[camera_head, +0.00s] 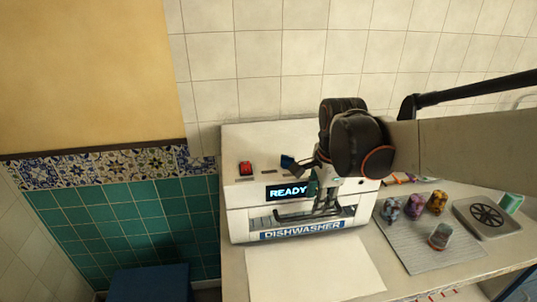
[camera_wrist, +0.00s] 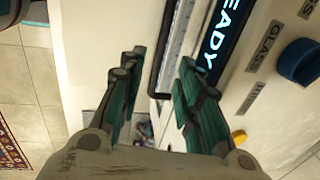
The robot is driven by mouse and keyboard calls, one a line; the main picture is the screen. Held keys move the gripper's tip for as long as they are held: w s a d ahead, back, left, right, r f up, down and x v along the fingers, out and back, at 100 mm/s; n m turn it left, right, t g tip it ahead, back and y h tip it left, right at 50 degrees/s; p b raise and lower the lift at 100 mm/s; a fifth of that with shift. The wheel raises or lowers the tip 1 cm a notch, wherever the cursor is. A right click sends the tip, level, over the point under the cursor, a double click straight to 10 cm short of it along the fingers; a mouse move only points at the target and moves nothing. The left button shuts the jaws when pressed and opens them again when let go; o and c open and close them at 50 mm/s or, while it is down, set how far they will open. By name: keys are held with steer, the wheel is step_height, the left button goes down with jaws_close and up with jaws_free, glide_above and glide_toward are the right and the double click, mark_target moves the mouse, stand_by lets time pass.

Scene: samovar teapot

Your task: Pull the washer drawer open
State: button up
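The washer (camera_head: 240,222) is a white box on the counter, with a lit READY display (camera_head: 287,192) and a DISHWASHER label low on its front. Its drawer has a dark bar handle (camera_head: 292,216) across the front; the bar also shows in the wrist view (camera_wrist: 163,72). My gripper (camera_head: 326,208) is at the right part of the handle. In the wrist view my gripper (camera_wrist: 160,80) has its green-padded fingers apart, with the bar's end between them, nearer the right finger. Contact is unclear. How far the drawer stands out is unclear.
A grey ribbed mat (camera_head: 405,255) with several patterned cups and a glass lies right of the washer. Beyond it is a tray with a round dark grille (camera_head: 487,215). A blue box (camera_head: 150,284) stands lower left.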

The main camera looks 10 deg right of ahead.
mark_target(315, 216)
steer(key=f+b, duration=0.1)
steer(key=f, duration=0.2)
steer(key=w+f+b, duration=0.1)
steer(key=f, duration=0.2)
steer(key=shift+w, duration=0.1)
jaws_close()
